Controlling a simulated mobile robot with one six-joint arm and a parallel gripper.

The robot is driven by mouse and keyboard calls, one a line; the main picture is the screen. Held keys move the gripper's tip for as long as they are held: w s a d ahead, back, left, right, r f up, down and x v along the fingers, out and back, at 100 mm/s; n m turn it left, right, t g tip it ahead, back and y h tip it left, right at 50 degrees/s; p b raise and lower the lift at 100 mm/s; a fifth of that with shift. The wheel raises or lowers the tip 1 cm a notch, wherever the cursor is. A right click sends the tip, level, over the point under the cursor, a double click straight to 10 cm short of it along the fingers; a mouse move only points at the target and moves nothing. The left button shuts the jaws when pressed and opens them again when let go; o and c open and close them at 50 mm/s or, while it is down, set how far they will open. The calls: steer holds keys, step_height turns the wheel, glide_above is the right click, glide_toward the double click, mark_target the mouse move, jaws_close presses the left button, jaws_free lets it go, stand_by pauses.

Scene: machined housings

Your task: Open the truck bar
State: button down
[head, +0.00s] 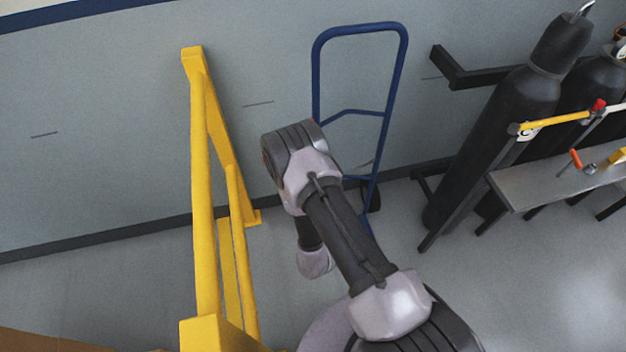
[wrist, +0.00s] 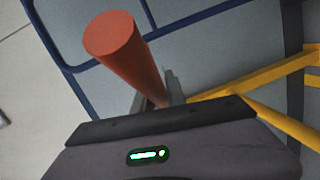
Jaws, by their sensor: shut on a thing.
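An orange-red round handle (wrist: 128,58) sticks up toward the camera in the wrist view. My gripper (wrist: 158,90) is shut on it, with one grey finger on each side of its lower part. What the handle is fixed to is hidden behind the gripper body. The blue hand truck (head: 361,27) stands against the grey wall in the head view, and blue tubing (wrist: 49,40) shows behind the handle in the wrist view. In the head view my arm covers part of the truck, and the handle and fingertips cannot be made out. I cannot tell the bar's angle.
A yellow guard rail (head: 204,200) stands close to the left of my arm and shows at the right in the wrist view (wrist: 262,72). Black gas cylinders (head: 520,110) and a grey bench (head: 545,185) stand at the right. The floor between truck and cylinders is clear.

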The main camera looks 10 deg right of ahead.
stand_by(0.3)
steer(key=c, duration=1.4)
jaws_free()
steer(key=shift+o, duration=0.2)
